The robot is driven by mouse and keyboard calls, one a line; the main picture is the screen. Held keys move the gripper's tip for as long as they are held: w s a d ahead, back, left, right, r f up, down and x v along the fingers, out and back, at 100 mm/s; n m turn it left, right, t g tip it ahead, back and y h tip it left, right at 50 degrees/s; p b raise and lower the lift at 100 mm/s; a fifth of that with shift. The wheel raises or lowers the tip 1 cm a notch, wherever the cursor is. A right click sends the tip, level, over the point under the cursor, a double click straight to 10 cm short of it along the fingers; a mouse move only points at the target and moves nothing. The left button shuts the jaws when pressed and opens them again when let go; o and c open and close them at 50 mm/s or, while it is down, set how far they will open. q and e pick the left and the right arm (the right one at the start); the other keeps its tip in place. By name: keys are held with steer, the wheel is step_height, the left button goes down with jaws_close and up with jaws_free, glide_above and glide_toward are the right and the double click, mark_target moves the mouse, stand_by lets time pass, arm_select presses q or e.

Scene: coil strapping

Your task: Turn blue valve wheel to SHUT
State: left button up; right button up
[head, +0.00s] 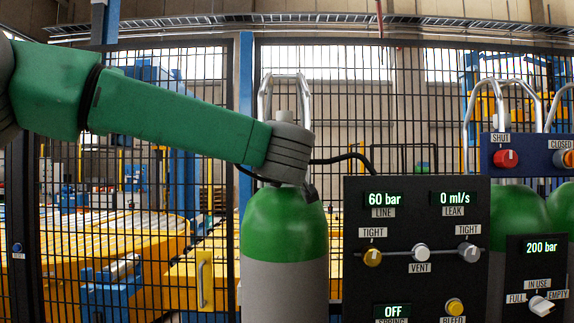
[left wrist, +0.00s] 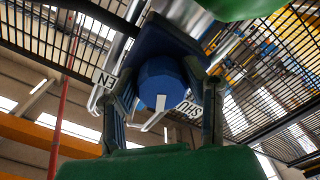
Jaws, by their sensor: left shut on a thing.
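The blue valve wheel (left wrist: 161,80) is in the middle of the left wrist view, with a white pointer mark on its rim facing down in the picture. My left gripper (left wrist: 163,88) is shut on the wheel, one finger at each side. In the head view my left arm reaches over a green-topped cylinder (head: 284,225); its wrist hides the wheel and fingers there. My right gripper is not in view.
A black panel (head: 410,275) with knobs reads 60 bar and 0 ml/s, right of the cylinder. A blue panel (head: 530,142) with a red SHUT knob (head: 506,159) is at the far right. A black mesh fence (head: 350,110) stands behind.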

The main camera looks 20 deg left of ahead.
arm_select(q)
steer(key=n+b, duration=0.1)
steer(key=n, duration=0.2)
steer(key=n+b, duration=0.1)
steer(key=n, duration=0.2)
steer(key=shift+r+n+b, duration=0.2)
steer(key=shift+n+b, duration=0.1)
steer(key=shift+b, duration=0.1)
steer(key=shift+f, duration=0.1)
steer(key=o, duration=1.1)
steer(key=shift+o, duration=0.2)
steer(key=shift+s+a, duration=0.1)
steer(key=shift+s, duration=0.1)
steer(key=v, duration=1.2)
